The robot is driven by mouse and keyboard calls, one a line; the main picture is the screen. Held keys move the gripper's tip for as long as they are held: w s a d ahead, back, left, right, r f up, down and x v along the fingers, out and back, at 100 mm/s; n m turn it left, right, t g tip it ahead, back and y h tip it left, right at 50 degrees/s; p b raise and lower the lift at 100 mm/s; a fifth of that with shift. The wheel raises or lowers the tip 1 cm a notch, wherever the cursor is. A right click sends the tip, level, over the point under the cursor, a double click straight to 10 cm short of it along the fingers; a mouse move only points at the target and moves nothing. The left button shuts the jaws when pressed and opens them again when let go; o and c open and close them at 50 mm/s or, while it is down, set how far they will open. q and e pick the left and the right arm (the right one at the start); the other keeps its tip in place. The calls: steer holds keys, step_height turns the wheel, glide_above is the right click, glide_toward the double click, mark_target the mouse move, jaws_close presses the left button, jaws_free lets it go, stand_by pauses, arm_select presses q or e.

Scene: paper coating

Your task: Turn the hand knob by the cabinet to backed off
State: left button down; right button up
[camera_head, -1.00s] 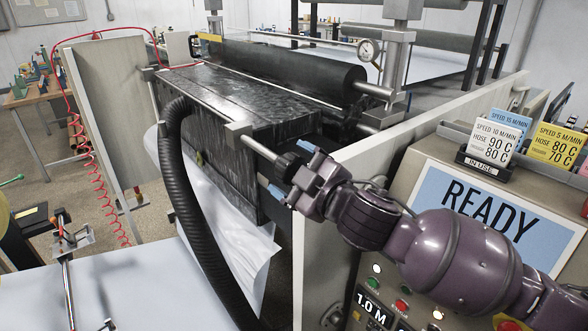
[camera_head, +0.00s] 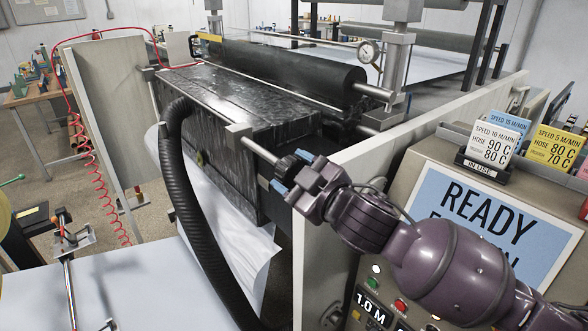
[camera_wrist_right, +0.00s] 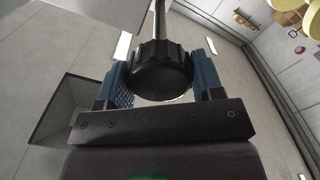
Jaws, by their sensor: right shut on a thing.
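The black ribbed hand knob (camera_head: 286,167) sits on the end of a metal rod (camera_head: 262,151) beside the cabinet's pale side wall (camera_head: 335,185). My right gripper (camera_head: 291,171) is shut on the knob, with one blue finger on each side. In the right wrist view the knob (camera_wrist_right: 160,72) sits between the blue finger pads (camera_wrist_right: 160,85), its rod running away beyond it. Parts of the knob are hidden by the fingers in the head view. My left gripper is not in view.
A black corrugated hose (camera_head: 180,190) hangs left of the knob. The dark coating box (camera_head: 240,95) and a black roller (camera_head: 290,72) lie behind. The control panel's READY display (camera_head: 480,225) and card holder (camera_head: 483,168) stand at the right, near my arm.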

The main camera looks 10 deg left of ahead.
steer(key=shift+m, duration=2.5)
steer(key=o, duration=0.9)
steer(key=shift+d, duration=0.1)
steer(key=b+v, duration=0.1)
steer(key=v, duration=0.9)
steer(key=shift+s+d, duration=0.2)
steer(key=shift+s, duration=0.05)
